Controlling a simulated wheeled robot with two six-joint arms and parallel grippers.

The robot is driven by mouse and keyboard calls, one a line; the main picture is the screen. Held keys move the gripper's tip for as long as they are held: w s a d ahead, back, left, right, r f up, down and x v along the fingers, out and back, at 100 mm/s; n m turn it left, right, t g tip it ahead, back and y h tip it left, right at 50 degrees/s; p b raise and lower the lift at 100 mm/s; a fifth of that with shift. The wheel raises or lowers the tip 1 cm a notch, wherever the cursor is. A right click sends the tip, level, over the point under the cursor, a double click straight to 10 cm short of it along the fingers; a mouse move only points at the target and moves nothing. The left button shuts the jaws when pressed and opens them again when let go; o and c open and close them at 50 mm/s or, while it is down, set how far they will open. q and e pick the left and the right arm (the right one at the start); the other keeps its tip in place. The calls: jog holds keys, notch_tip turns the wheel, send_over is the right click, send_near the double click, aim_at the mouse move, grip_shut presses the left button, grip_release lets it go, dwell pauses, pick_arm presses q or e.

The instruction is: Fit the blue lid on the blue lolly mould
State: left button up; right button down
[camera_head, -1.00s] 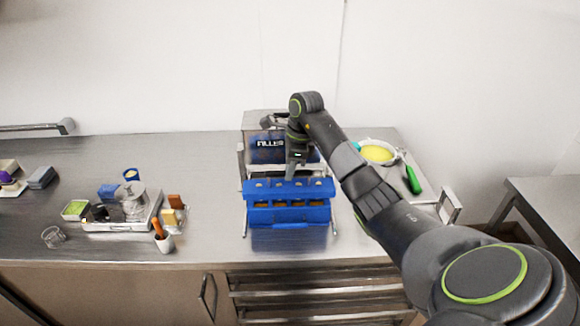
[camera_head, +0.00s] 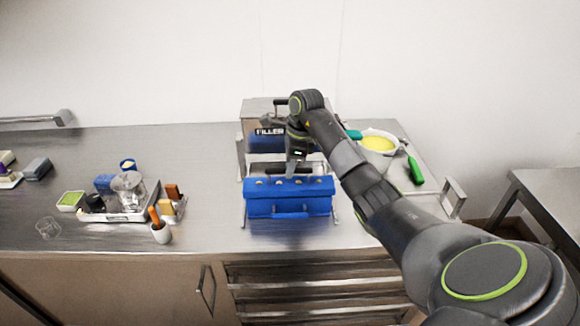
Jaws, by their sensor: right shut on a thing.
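The blue lid (camera_head: 262,187), with a row of several pale spots along its top, lies over the blue lolly mould (camera_head: 262,209). The two look level, with no gap showing along the front; fine seating cannot be told from here. A blue handle sticks out at the mould's front. My right gripper (camera_head: 294,174) comes down from behind and is shut on the lid at its dark top bar. The fingertips are partly hidden by the wrist. My left gripper is not in view.
A filler machine (camera_head: 268,140) stands right behind the mould. A bowl of yellow mix (camera_head: 378,143) and a green-handled tool (camera_head: 414,170) lie to the right. The counter between is clear.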

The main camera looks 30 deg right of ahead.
jog(key=shift+f+b, duration=0.3)
jog(key=shift+b, duration=0.7)
dwell(1.7)
jog(key=shift+f+b, duration=0.85)
jog(key=shift+b, duration=0.05)
dwell(0.6)
jog(key=shift+f+b, duration=0.4)
jog(key=shift+b, duration=0.35)
dwell(0.6)
jog(key=c, duration=1.3)
grip_release()
jog(key=shift+c, duration=0.2)
jog(key=shift+r, duration=0.1)
